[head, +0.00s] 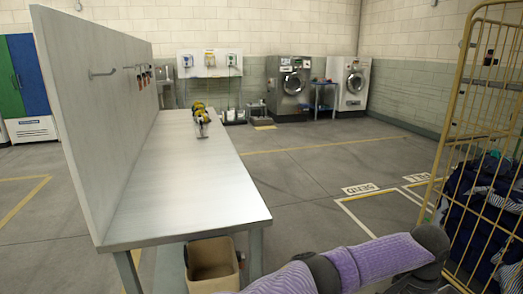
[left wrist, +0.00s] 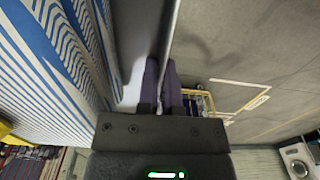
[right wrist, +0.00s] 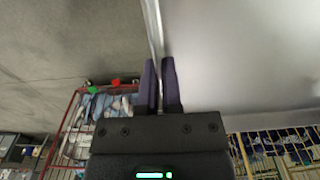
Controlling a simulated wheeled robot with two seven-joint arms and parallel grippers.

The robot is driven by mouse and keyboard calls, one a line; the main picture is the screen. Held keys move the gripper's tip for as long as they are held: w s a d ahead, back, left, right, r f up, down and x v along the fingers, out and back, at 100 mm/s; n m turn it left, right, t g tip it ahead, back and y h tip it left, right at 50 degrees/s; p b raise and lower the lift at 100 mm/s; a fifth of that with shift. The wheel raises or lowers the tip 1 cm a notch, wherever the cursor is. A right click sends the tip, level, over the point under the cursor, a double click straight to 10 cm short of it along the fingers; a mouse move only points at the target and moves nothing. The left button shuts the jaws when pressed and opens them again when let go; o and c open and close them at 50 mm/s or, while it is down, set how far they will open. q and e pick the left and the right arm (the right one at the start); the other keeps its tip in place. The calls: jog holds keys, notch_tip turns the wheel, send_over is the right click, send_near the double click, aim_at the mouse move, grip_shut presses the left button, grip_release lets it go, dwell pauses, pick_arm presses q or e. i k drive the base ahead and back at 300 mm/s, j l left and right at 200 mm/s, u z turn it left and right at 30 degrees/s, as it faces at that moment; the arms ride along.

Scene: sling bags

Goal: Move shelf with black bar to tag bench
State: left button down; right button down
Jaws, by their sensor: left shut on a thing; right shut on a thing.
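In the left wrist view my left gripper (left wrist: 161,70) is shut on the thin edge of a dark grey panel (left wrist: 142,28). In the right wrist view my right gripper (right wrist: 160,68) is shut on the thin metal edge of a pale grey panel (right wrist: 225,55). These may be parts of one shelf; its whole shape and any black bar cannot be made out. Neither gripper shows in the head view. A metal-topped bench (head: 185,190) with an upright back panel (head: 95,110) stands ahead on the left; I cannot tell whether it is the tag bench.
Yellow-and-black items (head: 200,115) lie at the bench's far end, and a brown bin (head: 212,265) stands beneath. A yellow wire cage (head: 465,110) with dark blue bags stands close on the right. Blue-striped cloth (left wrist: 45,90) is close beside my left gripper. The middle floor is open.

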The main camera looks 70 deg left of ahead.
aim_at(221, 199)
jog(key=i+u, duration=0.3)
jog(key=i+l+u, duration=0.3)
jog(key=i, duration=0.15)
jog(key=i+l+u, duration=0.25)
jog(key=i, duration=0.15)
jog(key=j+u, duration=0.1)
jog(key=u, duration=1.95)
jog(key=i+j+u, duration=0.25)
jog(key=i, duration=0.3)
jog(key=i+u, duration=0.3)
jog(key=i, duration=0.65)
